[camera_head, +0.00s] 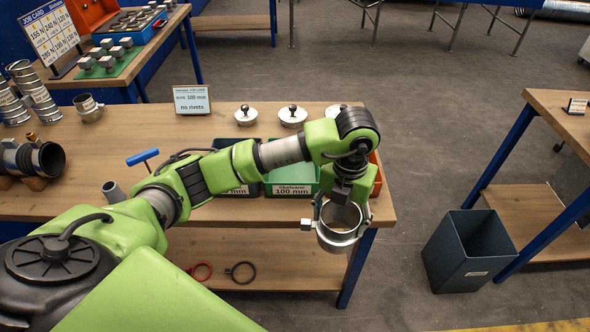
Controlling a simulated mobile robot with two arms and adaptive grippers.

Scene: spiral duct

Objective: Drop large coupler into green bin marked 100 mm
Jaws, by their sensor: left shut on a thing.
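The large coupler (338,242) is a silvery metal ring with side lugs, near the table's right front corner. My left gripper (338,219) is shut on it and holds it in the air, opening tilted toward the camera. The green bin (291,174), with a label reading 100 mm, stands on the table to the left of and behind the coupler. My left arm crosses above the bins and hides part of the green one. My right gripper is not in view.
A dark bin (247,146) stands left of the green bin and an orange bin (377,174) right of it, partly hidden. White lidded knobs (293,116) sit behind. A job card (192,100) reads 100 mm, no rivets. A dark floor bin (468,250) stands right.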

